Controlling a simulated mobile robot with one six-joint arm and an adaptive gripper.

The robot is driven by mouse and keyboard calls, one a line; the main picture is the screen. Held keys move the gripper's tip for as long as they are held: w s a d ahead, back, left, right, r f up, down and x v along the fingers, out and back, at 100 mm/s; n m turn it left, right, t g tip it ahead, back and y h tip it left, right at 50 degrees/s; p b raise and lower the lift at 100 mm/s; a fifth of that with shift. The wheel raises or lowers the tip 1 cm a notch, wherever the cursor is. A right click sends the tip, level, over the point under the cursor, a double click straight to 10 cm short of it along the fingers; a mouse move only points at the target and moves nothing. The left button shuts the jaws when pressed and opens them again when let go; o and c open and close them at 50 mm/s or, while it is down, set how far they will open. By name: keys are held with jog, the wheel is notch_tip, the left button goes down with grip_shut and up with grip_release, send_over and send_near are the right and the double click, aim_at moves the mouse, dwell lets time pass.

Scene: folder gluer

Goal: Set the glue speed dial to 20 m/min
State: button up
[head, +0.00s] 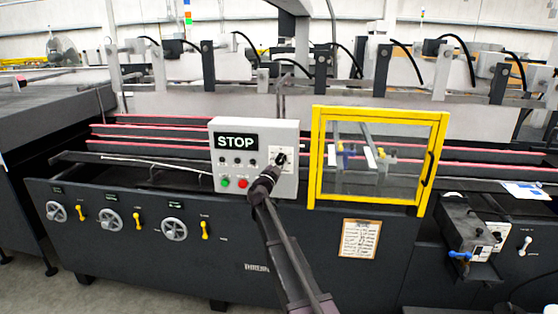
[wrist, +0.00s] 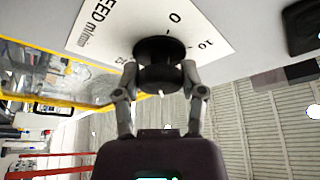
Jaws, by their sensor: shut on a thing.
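The glue speed dial (head: 281,158) is a black knob on a white scale plate, at the right side of the grey control box (head: 225,181) with the STOP display. In the wrist view the dial (wrist: 160,62) is seen close up, with "SPEED m/min" and the numbers 0 and 10 showing on its plate (wrist: 215,30); another number is partly hidden. My gripper (wrist: 160,80) is shut on the dial, one finger on each side of it. In the head view my gripper (head: 272,172) reaches the dial from below. I cannot read the dial's setting.
A yellow-framed clear guard (head: 315,160) stands just right of the control box. Green (head: 225,182) and red (head: 243,183) buttons sit low on the box, left of my gripper. Handwheels (head: 174,229) and yellow levers line the machine's front at left.

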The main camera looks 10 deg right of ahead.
jog(key=shift+w+a+m+g+p, duration=0.1)
jog(key=shift+m+g+p, duration=0.6)
jog(key=shift+m, duration=1.2)
jog(key=o, duration=1.2)
jog(key=shift+h, duration=0.3)
jog(key=shift+c, duration=0.2)
jog(key=shift+s, duration=0.2)
